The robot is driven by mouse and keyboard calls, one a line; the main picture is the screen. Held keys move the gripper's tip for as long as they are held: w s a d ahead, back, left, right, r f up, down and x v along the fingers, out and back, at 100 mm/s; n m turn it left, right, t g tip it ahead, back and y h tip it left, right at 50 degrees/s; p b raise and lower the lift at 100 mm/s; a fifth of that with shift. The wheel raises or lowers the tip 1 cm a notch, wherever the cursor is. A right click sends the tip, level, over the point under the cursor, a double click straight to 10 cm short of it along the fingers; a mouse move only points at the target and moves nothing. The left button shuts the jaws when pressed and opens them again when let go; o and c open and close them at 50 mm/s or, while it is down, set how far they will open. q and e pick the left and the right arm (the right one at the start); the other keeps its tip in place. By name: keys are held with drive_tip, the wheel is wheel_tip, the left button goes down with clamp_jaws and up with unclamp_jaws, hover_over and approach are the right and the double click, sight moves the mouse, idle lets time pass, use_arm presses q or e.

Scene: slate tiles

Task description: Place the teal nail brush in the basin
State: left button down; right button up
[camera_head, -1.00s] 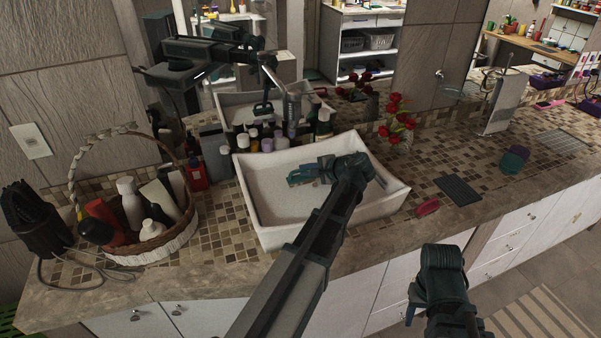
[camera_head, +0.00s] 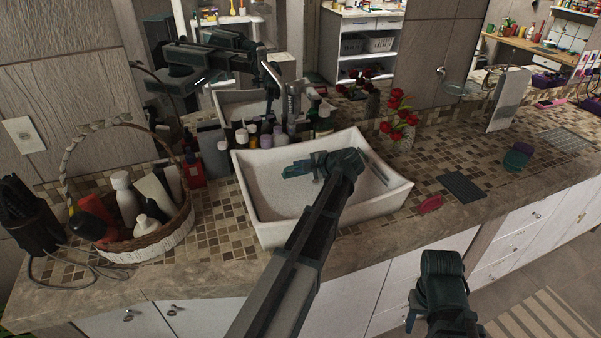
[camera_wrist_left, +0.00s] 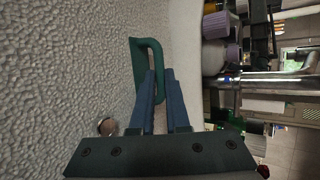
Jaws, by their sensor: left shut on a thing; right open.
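The white basin (camera_head: 262,215) stands on the tiled counter; its rough pale inner surface fills the left of the left wrist view (camera_wrist_left: 60,80). My left gripper (camera_head: 298,169) is over the basin's inside. In the left wrist view its blue fingers (camera_wrist_left: 160,88) are shut on the teal nail brush (camera_wrist_left: 140,65), which has a looped handle. The brush is close to the basin's surface; whether it touches cannot be told. In the head view the brush is hard to tell from the fingers. My right gripper (camera_head: 412,312) is open and empty in front of the counter.
A wicker basket (camera_head: 150,246) of bottles stands left of the basin. Several bottles and the tap (camera_head: 293,105) are behind it.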

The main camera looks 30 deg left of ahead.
use_arm(q)
drive_tip(key=shift+f, duration=0.15)
drive_tip(key=c, duration=0.9)
unclamp_jaws()
drive_tip(key=shift+r, duration=0.25)
drive_tip(key=p+v, duration=0.6)
drive_tip(key=v, duration=0.6)
